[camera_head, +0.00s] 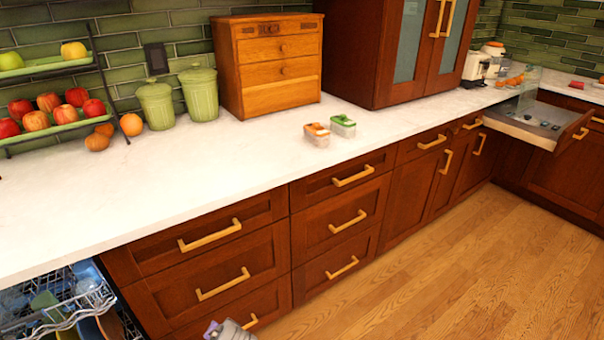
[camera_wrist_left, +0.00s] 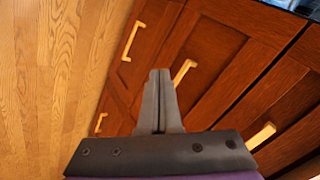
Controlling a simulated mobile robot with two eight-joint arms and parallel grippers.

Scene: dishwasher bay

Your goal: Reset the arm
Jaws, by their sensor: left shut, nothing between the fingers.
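My left gripper (camera_wrist_left: 159,102) shows in the left wrist view with its two dark fingers together and nothing between them. It is in front of the brown cabinet fronts (camera_wrist_left: 215,65), clear of any loose object. In the head view a grey and purple part of my own arm shows at the bottom edge, in front of the lower drawers; no fingers can be made out there. My right gripper is in neither view.
The white counter (camera_head: 230,170) holds two small containers (camera_head: 317,134), green canisters (camera_head: 200,92), a wooden drawer box (camera_head: 270,65) and a fruit rack (camera_head: 55,122). A dishwasher rack (camera_head: 50,305) shows at lower left. A drawer (camera_head: 535,130) stands open at far right. The wooden floor (camera_head: 470,270) is clear.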

